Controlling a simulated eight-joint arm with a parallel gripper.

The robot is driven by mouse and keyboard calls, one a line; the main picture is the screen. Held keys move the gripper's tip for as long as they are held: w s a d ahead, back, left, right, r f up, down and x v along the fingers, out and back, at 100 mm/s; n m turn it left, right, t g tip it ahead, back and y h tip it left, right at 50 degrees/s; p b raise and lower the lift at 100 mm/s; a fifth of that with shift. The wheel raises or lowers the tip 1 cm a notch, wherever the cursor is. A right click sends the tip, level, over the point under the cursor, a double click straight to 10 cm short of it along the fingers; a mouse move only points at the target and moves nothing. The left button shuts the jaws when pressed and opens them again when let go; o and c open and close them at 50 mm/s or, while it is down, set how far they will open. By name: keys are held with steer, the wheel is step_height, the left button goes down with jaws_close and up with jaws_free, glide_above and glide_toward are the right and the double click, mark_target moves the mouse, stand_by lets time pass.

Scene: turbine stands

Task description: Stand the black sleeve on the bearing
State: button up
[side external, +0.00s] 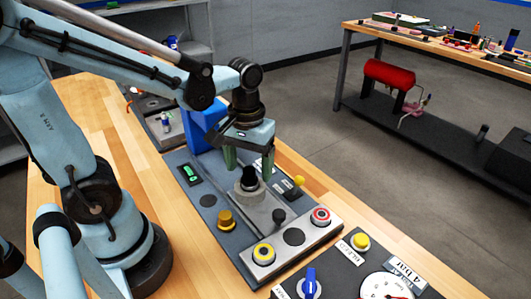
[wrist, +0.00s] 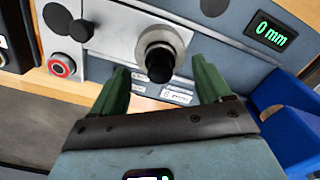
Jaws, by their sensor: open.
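The black sleeve (side external: 249,177) appears upright on the round grey bearing (side external: 249,193) of the stand. In the wrist view the sleeve (wrist: 160,66) rises from the pale ring of the bearing (wrist: 153,39). My gripper (side external: 249,168) is open, its two green fingers wide apart and pointing down, one to each side of the sleeve. In the wrist view, clear gaps show between my gripper's fingers (wrist: 160,66) and the sleeve, and nothing is held. The sleeve's lower end is partly hidden, so its exact seating is hard to tell.
The panel has a yellow-brass knob (side external: 226,220), a black knob (side external: 279,216), a red button (side external: 320,216) and a yellow button (side external: 264,254). A blue block (side external: 202,130) stands behind. A green display (wrist: 272,32) reads 0 mm. A gauge (side external: 386,287) is at front right.

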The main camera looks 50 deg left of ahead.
mark_target(254, 169)
steer(key=shift+r, duration=3.05)
steer(key=m+t, duration=0.2)
steer(key=t, duration=0.1)
steer(key=shift+d+f+m, duration=0.1)
steer(key=shift+f+m, duration=0.2)
steer(key=shift+f, duration=0.1)
steer(key=shift+w+d+f+m+t, duration=0.1)
steer(key=shift+w+m+t, duration=0.05)
steer(key=shift+m+t, duration=0.4)
steer(key=shift+w+f+m+t, duration=0.1)
steer(key=shift+m+t, duration=0.35)
steer(key=shift+t, duration=0.2)
steer(key=shift+w+r+m+t, duration=0.1)
steer(key=shift+w+m+t, duration=0.15)
steer(key=shift+m+t, duration=0.55)
